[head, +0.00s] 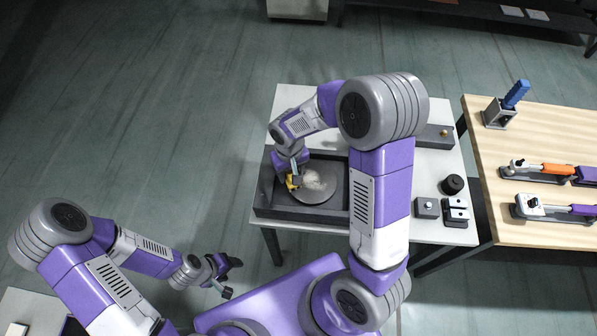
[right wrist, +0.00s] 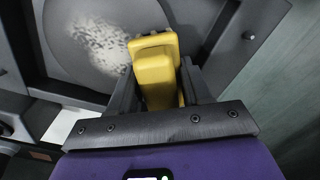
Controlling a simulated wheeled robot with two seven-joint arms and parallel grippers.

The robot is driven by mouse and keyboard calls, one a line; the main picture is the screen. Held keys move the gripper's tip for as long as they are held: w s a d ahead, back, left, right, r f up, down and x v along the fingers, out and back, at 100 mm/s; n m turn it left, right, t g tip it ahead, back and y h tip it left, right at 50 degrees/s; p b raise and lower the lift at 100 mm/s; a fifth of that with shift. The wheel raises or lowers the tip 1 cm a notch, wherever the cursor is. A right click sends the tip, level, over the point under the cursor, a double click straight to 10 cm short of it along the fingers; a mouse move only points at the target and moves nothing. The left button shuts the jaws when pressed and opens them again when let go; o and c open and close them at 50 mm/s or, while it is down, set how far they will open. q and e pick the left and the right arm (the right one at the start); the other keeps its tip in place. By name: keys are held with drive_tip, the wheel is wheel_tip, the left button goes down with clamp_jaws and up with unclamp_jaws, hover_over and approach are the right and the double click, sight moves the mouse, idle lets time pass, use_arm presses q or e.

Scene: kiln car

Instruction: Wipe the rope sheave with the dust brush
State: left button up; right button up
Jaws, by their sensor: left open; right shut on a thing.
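The rope sheave, a grey disc (head: 318,197), lies in a dark rectangular frame (head: 290,215) on the white table. A pale speckled dusty patch (head: 322,180) covers part of it. The sheave also shows in the right wrist view (right wrist: 65,35), with the patch left of the brush. My right gripper (head: 293,180) is shut on the yellow dust brush (right wrist: 155,75) and holds it over the sheave's left side in the head view. The brush's lower end is hidden, so I cannot tell if it touches. My left gripper (head: 231,278) is open and empty, low and away from the table.
Small dark blocks (head: 427,208) and a black round knob (head: 452,185) stand on the table's right side. A wooden bench (head: 490,150) at the right holds a blue-handled tool (head: 516,94) and clamps with orange (head: 558,169) and purple handles. Open floor lies left.

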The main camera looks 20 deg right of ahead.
drive_tip(key=shift+a, duration=0.1)
idle(0.5)
drive_tip(key=shift+s+d, duration=0.4)
drive_tip(key=shift+d, duration=0.25)
drive_tip(key=shift+s+d, duration=0.35)
drive_tip(key=shift+d, duration=0.3)
drive_tip(key=shift+s+d, duration=0.4)
drive_tip(key=shift+d, duration=0.25)
drive_tip(key=shift+s+d, duration=0.6)
drive_tip(key=shift+d, duration=0.35)
drive_tip(key=shift+s+d, duration=0.55)
drive_tip(key=shift+d, duration=0.4)
drive_tip(key=shift+s+d, duration=0.6)
drive_tip(key=shift+d, duration=0.35)
drive_tip(key=shift+s+d, duration=0.6)
drive_tip(key=shift+d, duration=0.35)
wheel_tip(320, 180, up, 7)
drive_tip(key=p, duration=0.6)
